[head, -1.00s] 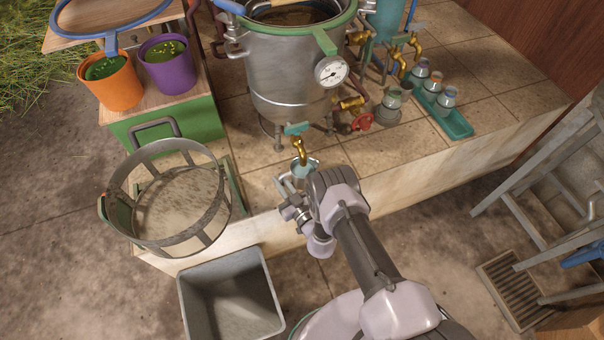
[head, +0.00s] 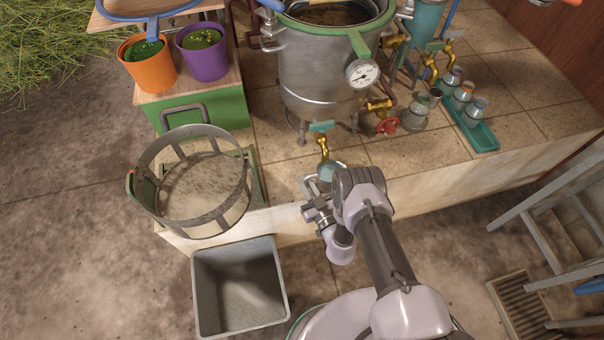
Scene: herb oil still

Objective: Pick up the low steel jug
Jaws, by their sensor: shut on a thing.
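The low steel jug (head: 327,169) stands at the front edge of the tiled ledge, under the brass tap (head: 323,146) of the still. Only its rim and bluish inside show; my arm hides most of its body. My gripper (head: 312,188) is at the jug's near left side, shut on it. The fingertips are small and partly hidden, and I cannot tell whether the jug is clear of the ledge.
The steel still (head: 315,75) stands just behind. A strainer basket (head: 205,220) is to the left, above a grey bin (head: 237,320) on the floor. A teal tray (head: 483,138) with small jars is at right. A grey step stool (head: 535,220) stands far right.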

